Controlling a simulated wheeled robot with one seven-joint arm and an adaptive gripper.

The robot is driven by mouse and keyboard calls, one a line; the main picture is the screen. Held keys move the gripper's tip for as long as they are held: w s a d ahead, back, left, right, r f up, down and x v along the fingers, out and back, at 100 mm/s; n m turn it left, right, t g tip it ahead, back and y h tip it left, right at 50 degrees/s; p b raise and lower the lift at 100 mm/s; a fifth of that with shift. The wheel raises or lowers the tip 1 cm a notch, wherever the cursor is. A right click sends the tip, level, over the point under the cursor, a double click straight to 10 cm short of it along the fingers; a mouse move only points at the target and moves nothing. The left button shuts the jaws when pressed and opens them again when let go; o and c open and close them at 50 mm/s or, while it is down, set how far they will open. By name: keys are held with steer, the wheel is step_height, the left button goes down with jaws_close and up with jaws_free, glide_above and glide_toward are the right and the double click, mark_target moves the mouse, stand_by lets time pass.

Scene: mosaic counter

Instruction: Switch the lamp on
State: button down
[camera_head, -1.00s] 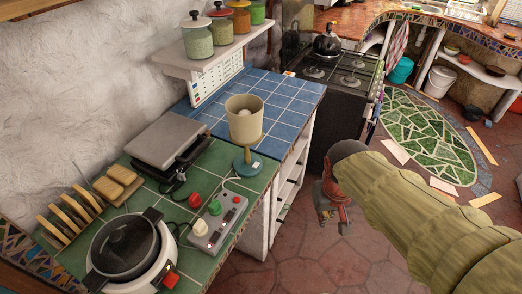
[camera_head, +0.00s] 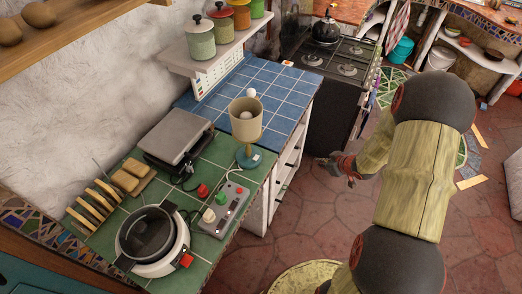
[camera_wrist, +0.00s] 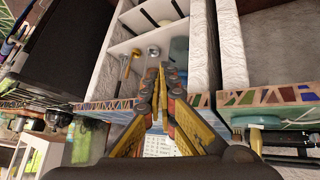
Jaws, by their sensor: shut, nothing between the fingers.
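I cannot tell if the lamp is lit. My gripper (camera_head: 322,163) is shut and empty, right of the counter and apart from the lamp. Its fingers (camera_wrist: 160,76) meet in the wrist view.
A pot cooker (camera_head: 152,241), a grey press grill (camera_head: 178,136) and a toast rack (camera_head: 92,207) stand on the counter. A shelf with jars (camera_head: 200,38) hangs above. The stove (camera_head: 340,75) stands behind. Open white shelves (camera_wrist: 150,42) face my gripper.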

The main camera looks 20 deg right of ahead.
steer(key=w+a+r+n+t+y, duration=0.1)
steer(key=a+r+n+y, duration=0.1)
steer(key=a+r+y, duration=0.3)
steer(key=a+r+n+t+y, duration=0.1)
steer(key=a+r+y, duration=0.4)
steer(key=a, duration=0.5)
steer(key=shift+w+a+r+n, duration=0.35)
steer(key=shift+r+n, duration=0.15)
steer(key=shift+n, duration=0.2)
steer(key=b, duration=0.1)
glide_above(256, 157)
steer(key=s+d, duration=0.2)
step_height(256, 157, down, 2)
steer(key=shift+f, duration=0.2)
steer(key=shift+w+a+f+b, duration=0.15)
steer(key=shift+f+b, duration=0.1)
steer(key=shift+f, duration=0.35)
steer(key=shift+a+f+b, duration=0.1)
steer(key=shift+f+b, duration=0.15)
steer(key=shift+f, duration=1.15)
